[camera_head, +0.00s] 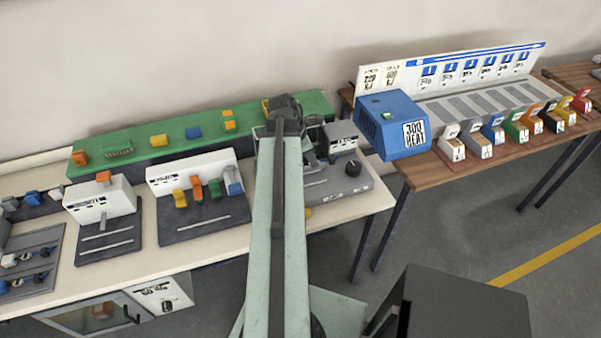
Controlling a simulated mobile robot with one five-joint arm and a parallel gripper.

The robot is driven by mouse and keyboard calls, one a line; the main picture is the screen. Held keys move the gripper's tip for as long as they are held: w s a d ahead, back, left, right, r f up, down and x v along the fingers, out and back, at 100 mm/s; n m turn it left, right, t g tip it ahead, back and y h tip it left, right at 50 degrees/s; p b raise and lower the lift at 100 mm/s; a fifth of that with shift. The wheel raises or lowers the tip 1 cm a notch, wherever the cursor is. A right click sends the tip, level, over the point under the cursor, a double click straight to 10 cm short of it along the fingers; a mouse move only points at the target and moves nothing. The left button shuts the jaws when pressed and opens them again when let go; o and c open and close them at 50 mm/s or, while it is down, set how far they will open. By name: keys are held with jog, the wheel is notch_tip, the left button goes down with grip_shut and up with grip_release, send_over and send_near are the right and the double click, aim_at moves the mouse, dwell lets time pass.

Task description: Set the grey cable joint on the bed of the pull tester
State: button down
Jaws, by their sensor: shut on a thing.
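My gripper (285,108) is at the far end of my pale green arm, over the right end of the green mat at the back of the bench. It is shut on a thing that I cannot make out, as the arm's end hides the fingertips. I cannot pick out the grey cable joint for sure. A grey machine (346,186) with a flat bed, a raised head and a black knob stands just right of my arm. It may be the pull tester, but no label is readable. My arm hides its left part.
The green mat (112,133) bears several orange, yellow and blue pieces. White-backed stations (190,165) stand left of my arm, one with coloured pieces.

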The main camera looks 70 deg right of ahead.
jog(key=w+r, duration=0.1)
jog(key=w, duration=0.3)
jog(key=shift+n, duration=0.4)
jog(key=f+b, duration=0.6)
jog(key=f, duration=0.1)
jog(key=f+b, duration=0.3)
jog(key=b, duration=0.1)
jog(key=shift+w+a+f, duration=0.1)
jog(key=shift+a+f, duration=0.05)
jog(key=shift+a, duration=0.1)
jog(key=shift+r, duration=0.2)
jog(key=shift+f, duration=0.15)
jog(key=c, duration=1.8)
grip_release()
jog(key=p+v, duration=1.1)
jog(key=v, duration=0.1)
